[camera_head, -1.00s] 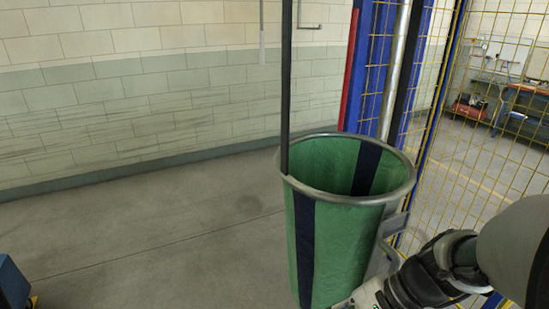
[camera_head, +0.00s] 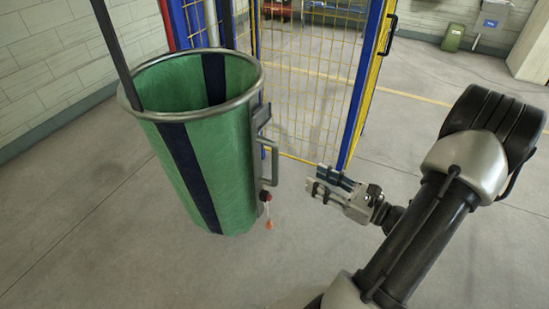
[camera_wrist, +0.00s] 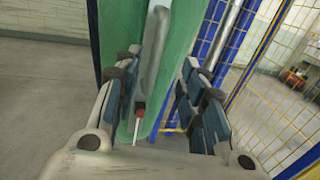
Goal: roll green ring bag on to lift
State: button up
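The green ring bag (camera_head: 222,165) stands upright left of centre in the head view, with dark blue vertical stripes and a grey metal ring around its open top. I cannot make out the lift.
A dark pole (camera_head: 115,50) rises at the ring's left side. A yellow mesh fence (camera_head: 310,80) with blue posts stands behind the bag. A block wall (camera_head: 50,60) is at the left.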

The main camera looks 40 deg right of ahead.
aim_at(275, 157)
jog(key=w+a, duration=0.1)
jog(key=w, duration=0.4)
jog(key=w+a+b, duration=0.1)
jog(key=w, duration=0.4)
jog(key=w+a+b, duration=0.1)
jog(key=w, duration=0.3)
jog(key=shift+w, duration=0.4)
jog(key=shift+c, duration=0.3)
grip_shut()
